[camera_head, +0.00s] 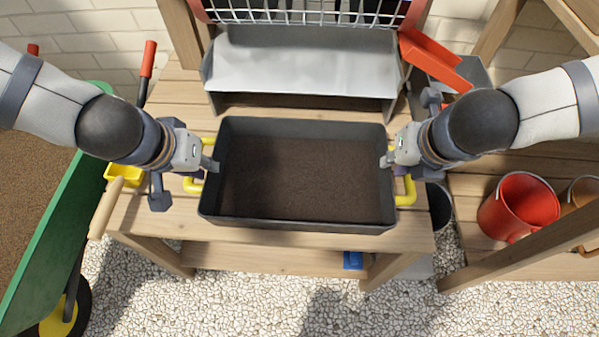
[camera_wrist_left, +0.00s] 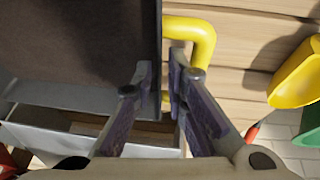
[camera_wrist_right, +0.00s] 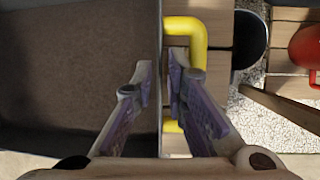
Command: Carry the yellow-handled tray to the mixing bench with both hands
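The tray (camera_head: 300,224) is a dark rectangular pan with brown soil inside and a yellow handle at each short end. It is over a wooden bench; I cannot tell whether it rests on it. My left gripper (camera_head: 212,164) is at its left end, with its fingers (camera_wrist_left: 162,75) close together on either side of the wall, beside the left yellow handle (camera_wrist_left: 205,40). My right gripper (camera_head: 387,160) is at the right end, its fingers (camera_wrist_right: 160,75) likewise astride the wall beside the right yellow handle (camera_wrist_right: 198,45). Both look shut on the wall, not around the handles.
The wooden bench (camera_head: 150,215) has a grey metal shelf (camera_head: 300,65) behind the tray. A green wheelbarrow (camera_head: 45,240) of soil is at left, near a yellow scoop (camera_head: 124,172). A red bucket (camera_head: 520,205) is at right. Gravel floor (camera_head: 300,300) lies in front.

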